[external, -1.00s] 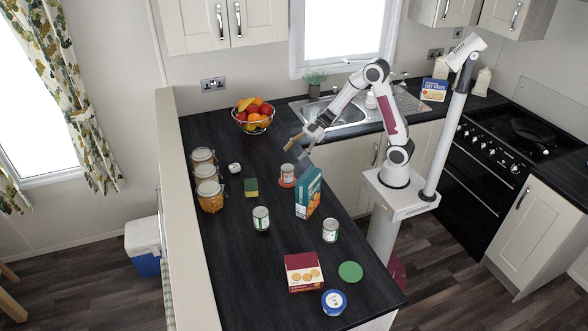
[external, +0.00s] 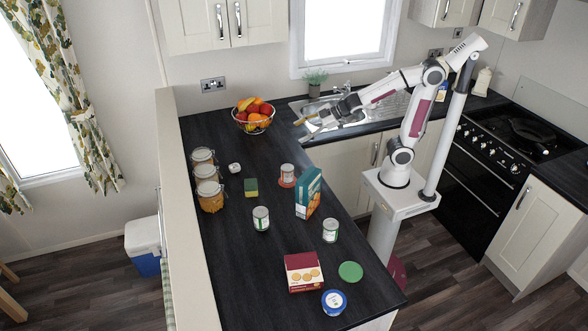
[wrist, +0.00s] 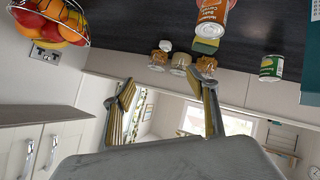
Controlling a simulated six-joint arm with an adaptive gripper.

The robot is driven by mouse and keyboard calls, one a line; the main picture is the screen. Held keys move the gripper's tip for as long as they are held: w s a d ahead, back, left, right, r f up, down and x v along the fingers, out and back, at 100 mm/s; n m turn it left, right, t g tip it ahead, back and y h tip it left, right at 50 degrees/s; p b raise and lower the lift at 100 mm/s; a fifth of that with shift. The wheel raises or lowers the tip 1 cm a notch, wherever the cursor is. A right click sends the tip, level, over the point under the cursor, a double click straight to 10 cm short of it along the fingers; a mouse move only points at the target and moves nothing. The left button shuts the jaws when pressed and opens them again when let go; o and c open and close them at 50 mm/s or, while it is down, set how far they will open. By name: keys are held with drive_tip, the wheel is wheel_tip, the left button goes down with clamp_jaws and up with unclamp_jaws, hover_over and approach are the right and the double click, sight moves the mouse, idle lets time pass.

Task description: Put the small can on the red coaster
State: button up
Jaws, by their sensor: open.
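The small can (external: 287,171), white with an orange-red label, stands upright on the red coaster (external: 289,185), near the back of the dark worktop beside a teal box. In the wrist view the small can (wrist: 212,18) shows at the top, and its coaster is hard to make out. My gripper (external: 303,131) is apart from the can, raised behind it near the sink's left end. In the wrist view my gripper (wrist: 168,95) has its fingers spread wide with nothing between them.
The teal box (external: 308,194) stands just right of the can.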

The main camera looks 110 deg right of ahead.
drive_tip(key=s+a+f+g+y, duration=0.2)
drive_tip(key=s+a, duration=0.7)
drive_tip(key=s, duration=0.1)
drive_tip(key=s+a+f+m+g+y, duration=0.1)
drive_tip(key=s+a+g+y, duration=0.1)
drive_tip(key=s+a, duration=0.8)
drive_tip(key=shift+s+f+g+y, duration=0.25)
drive_tip(key=shift+f+g+y, duration=0.05)
drive_tip(key=shift+f+g, duration=0.1)
